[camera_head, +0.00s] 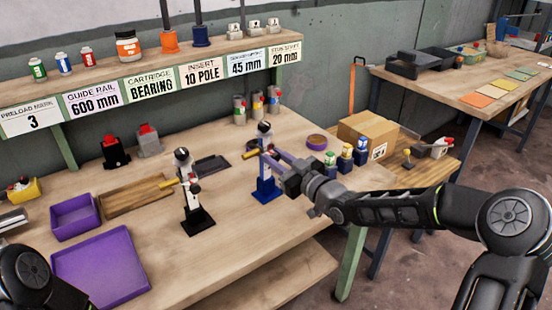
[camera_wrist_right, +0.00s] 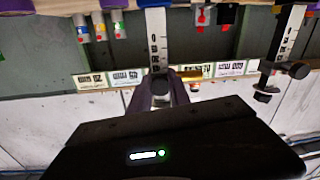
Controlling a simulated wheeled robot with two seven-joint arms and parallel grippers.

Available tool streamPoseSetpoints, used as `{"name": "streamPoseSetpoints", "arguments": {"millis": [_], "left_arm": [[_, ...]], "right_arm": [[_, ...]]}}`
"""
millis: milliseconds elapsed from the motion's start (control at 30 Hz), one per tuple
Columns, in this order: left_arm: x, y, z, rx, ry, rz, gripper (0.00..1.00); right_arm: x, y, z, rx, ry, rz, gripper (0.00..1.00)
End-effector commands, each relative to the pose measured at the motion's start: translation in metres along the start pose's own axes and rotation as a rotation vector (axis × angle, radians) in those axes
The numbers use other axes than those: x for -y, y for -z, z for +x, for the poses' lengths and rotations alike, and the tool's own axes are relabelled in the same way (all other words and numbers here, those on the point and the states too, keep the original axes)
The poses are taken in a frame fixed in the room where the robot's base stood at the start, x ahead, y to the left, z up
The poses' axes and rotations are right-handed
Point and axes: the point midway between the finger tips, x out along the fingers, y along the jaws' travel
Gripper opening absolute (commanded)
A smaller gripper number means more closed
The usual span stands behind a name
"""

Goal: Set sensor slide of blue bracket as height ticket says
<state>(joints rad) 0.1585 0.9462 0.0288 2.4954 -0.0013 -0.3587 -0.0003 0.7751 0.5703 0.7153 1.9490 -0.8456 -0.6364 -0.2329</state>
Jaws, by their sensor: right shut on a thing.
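The blue bracket (camera_head: 266,187) stands upright on the bench, with a pale marked post and a dark top. The post also shows in the right wrist view (camera_wrist_right: 155,38). My right gripper (camera_head: 270,153) reaches in from the right, its purple fingers shut on the sensor slide at the upper post. In the right wrist view the fingers (camera_wrist_right: 162,88) meet at the post and mostly hide the slide. A yellow rod (camera_head: 250,154) sticks out left of the slide. The height ticket (camera_head: 246,65) on the shelf edge reads 45 mm. My left gripper is out of view.
A black bracket (camera_head: 196,205) with its own slide stands just left of the blue one. Small bottles (camera_head: 345,159) and a cardboard box (camera_head: 367,135) stand to the right. Purple trays (camera_head: 98,268) lie at left. The bench front between them is clear.

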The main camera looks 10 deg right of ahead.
Motion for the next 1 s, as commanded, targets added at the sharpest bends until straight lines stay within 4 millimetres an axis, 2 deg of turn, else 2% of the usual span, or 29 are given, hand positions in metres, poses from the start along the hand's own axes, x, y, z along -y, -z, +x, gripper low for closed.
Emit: {"name": "streamPoseSetpoints", "arguments": {"millis": [767,1000], "left_arm": [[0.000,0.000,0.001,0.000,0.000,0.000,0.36],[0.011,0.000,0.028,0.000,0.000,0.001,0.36]], "right_arm": [[0.000,-0.001,0.000,0.001,0.000,0.000,0.00],[0.005,-0.030,0.000,0.002,0.000,0.000,0.00]]}}
